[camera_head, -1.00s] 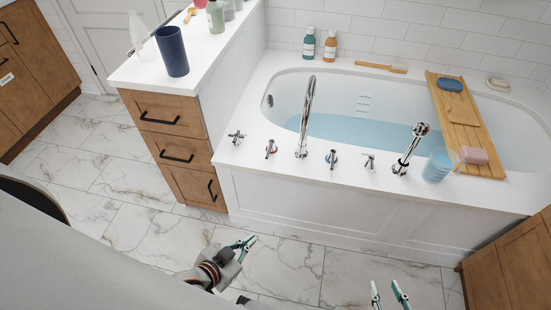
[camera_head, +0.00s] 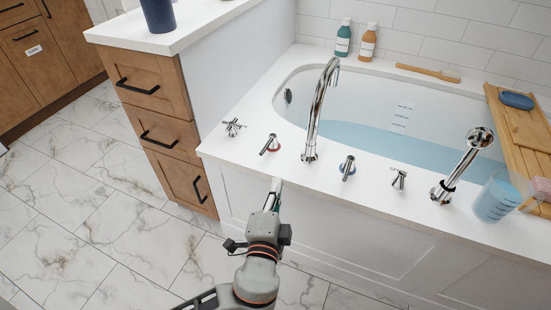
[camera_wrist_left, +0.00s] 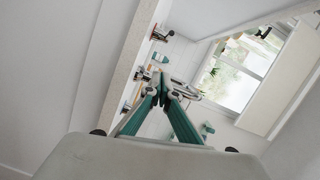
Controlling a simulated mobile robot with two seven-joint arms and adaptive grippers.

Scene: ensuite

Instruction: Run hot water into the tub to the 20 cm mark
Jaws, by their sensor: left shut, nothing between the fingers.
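The white tub (camera_head: 300,92) holds blue water (camera_head: 400,147). Its surface lies near the lower of the marks (camera_head: 402,115) on the far wall; their figures are too small to read. The chrome spout (camera_head: 318,105) arches over the tub; no stream shows from it. On the front deck are a lever with a red ring (camera_head: 270,144) left of the spout and a lever with a blue ring (camera_head: 347,168) right of it. My left gripper (camera_head: 276,184) is shut and empty, just below and in front of the red-ringed lever. It also shows in the left wrist view (camera_wrist_left: 165,88). My right gripper is out of view.
A cross handle (camera_head: 233,128), a plain lever (camera_head: 399,179) and a hand shower (camera_head: 464,166) also stand on the deck. A blue cup (camera_head: 494,201) is beside a wooden bath tray (camera_head: 510,128). Two bottles (camera_head: 343,38) stand at the back. Drawers (camera_head: 160,135) flank the left.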

